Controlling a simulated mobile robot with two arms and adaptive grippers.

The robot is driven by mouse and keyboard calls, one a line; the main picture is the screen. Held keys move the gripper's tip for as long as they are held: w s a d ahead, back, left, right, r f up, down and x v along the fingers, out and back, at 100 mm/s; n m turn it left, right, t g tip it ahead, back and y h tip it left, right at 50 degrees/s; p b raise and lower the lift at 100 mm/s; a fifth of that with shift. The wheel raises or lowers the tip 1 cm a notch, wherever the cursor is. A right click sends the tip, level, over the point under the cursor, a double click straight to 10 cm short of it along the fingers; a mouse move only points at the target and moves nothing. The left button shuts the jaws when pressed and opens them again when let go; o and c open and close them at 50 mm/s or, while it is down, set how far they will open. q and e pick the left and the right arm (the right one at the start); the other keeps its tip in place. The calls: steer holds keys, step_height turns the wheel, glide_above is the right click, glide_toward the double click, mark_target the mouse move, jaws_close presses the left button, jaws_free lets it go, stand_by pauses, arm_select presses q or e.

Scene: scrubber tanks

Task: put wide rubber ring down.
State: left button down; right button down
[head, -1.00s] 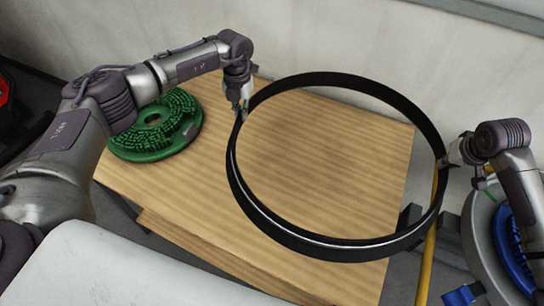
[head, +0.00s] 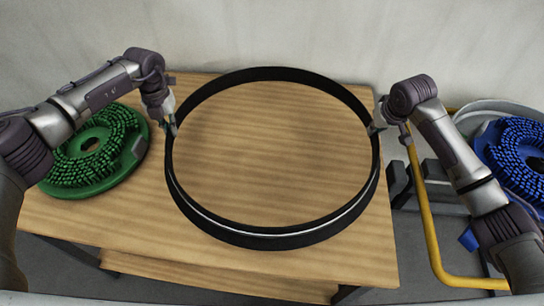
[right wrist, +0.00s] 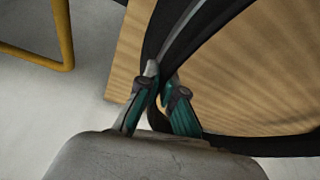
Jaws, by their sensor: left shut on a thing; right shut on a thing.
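The wide rubber ring (head: 272,238) is a large black band with a pale line along its near inner side. In the head view it is level over the wooden table (head: 290,265); I cannot tell whether it touches the top. My left gripper (head: 172,128) is shut on the ring's left rim. My right gripper (head: 378,124) is shut on its right rim. In the right wrist view the fingers (right wrist: 160,95) pinch the black band (right wrist: 182,45) near the table's edge. The tips of the left gripper are small in view.
A green round brush (head: 85,150) lies on the table's left, close to the ring. A blue round brush (head: 520,155) is in a grey round housing (head: 470,118) at the right. A yellow bar (head: 422,205) runs beside the table's right edge. A pale wall stands behind.

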mark_target(371, 139)
arm_select(q)
steer(key=shift+f, duration=0.1)
arm_select(e)
steer(key=shift+f, duration=0.1)
